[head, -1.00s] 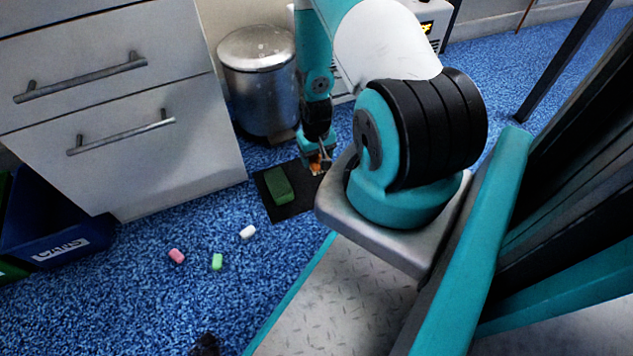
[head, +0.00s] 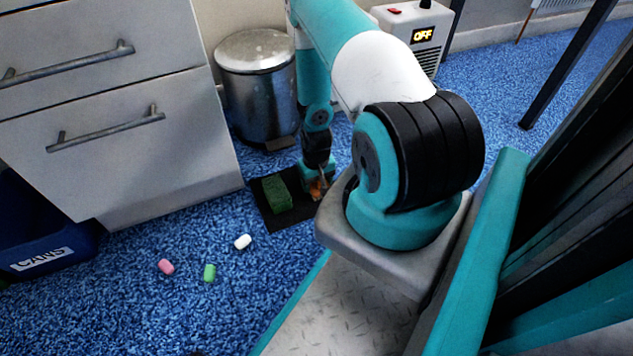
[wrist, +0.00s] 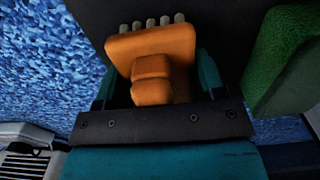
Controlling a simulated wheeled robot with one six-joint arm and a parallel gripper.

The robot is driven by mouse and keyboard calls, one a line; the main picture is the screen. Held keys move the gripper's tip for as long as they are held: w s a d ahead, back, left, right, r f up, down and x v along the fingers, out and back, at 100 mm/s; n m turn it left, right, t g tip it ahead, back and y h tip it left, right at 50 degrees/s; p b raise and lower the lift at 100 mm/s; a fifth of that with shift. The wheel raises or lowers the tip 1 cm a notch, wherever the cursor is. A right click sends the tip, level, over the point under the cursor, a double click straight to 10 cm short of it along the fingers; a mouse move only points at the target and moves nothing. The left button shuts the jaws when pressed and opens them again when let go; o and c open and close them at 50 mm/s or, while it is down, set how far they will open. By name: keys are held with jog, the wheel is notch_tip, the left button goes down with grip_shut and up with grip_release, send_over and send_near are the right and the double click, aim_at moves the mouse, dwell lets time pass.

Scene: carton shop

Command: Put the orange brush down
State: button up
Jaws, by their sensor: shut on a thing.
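The orange brush (wrist: 152,52) is between the fingers of my gripper (wrist: 157,78) in the wrist view, with its pale bristles pointing away from the palm. In the head view my gripper (head: 318,184) is low over the black mat (head: 292,218), and a bit of the orange brush (head: 316,190) shows there. My gripper is shut on it. The dark mat fills the view behind the brush in the wrist view. I cannot tell whether the bristles touch the mat.
A green block (head: 277,195) lies on the mat left of my gripper; it also shows in the wrist view (wrist: 284,58). A metal bin (head: 258,90) stands behind, drawers (head: 110,110) at left. White, pink and green pieces (head: 209,272) lie on the blue carpet.

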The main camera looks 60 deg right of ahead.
jog(key=o, duration=1)
jog(key=shift+c, duration=0.2)
notch_tip(320, 180, up, 12)
jog(key=p, duration=0.8)
jog(key=shift+r+p, duration=0.15)
jog(key=shift+p, duration=0.25)
